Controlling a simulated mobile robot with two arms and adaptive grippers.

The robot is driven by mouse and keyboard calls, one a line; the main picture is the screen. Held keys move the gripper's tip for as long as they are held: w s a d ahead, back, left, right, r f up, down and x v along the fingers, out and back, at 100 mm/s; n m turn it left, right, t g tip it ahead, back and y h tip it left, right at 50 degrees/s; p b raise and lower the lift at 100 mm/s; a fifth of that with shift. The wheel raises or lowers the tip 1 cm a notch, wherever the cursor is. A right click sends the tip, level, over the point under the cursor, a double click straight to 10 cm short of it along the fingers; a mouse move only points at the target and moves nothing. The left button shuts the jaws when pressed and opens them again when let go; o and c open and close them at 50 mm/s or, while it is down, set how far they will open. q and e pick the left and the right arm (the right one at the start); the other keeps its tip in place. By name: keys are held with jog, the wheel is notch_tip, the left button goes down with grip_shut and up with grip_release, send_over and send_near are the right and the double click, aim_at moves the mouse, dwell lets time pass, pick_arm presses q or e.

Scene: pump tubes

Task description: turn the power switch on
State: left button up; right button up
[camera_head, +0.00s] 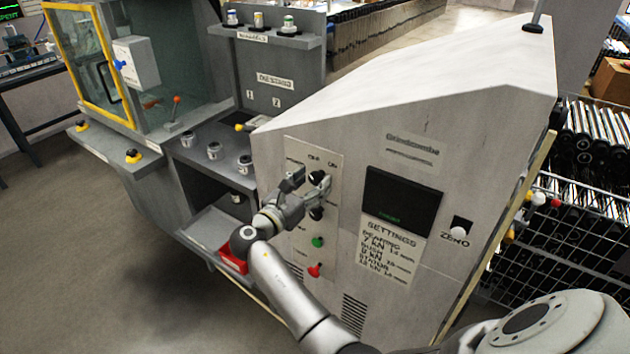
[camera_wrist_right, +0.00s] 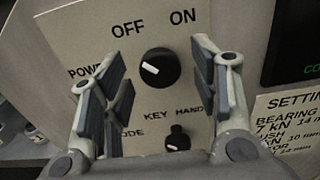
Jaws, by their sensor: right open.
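The power switch (camera_wrist_right: 158,68) is a round black knob under the words OFF and ON in the right wrist view. Its white mark points up and left, toward OFF. In the head view the switch (camera_head: 316,177) is a small dark knob on the machine's light control panel (camera_head: 328,245), partly beside my fingers. My right gripper (camera_head: 307,187) is open in front of the panel. In the right wrist view its two fingers stand left and right of the knob, with space on both sides. I cannot tell how far the fingertips are from the panel. My left gripper is not in view.
A smaller black key knob (camera_wrist_right: 178,138) sits below the switch. A green button (camera_head: 318,242) and a red control (camera_head: 315,270) are lower on the panel. A dark screen (camera_head: 401,200) and settings label (camera_head: 391,252) are to the right. A red bin (camera_head: 232,261) stands lower left.

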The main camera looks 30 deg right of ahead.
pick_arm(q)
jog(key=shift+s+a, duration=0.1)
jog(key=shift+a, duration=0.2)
pick_arm(e)
jog(key=shift+a, duration=0.15)
jog(key=shift+c, duration=0.2)
jog(key=c, duration=1)
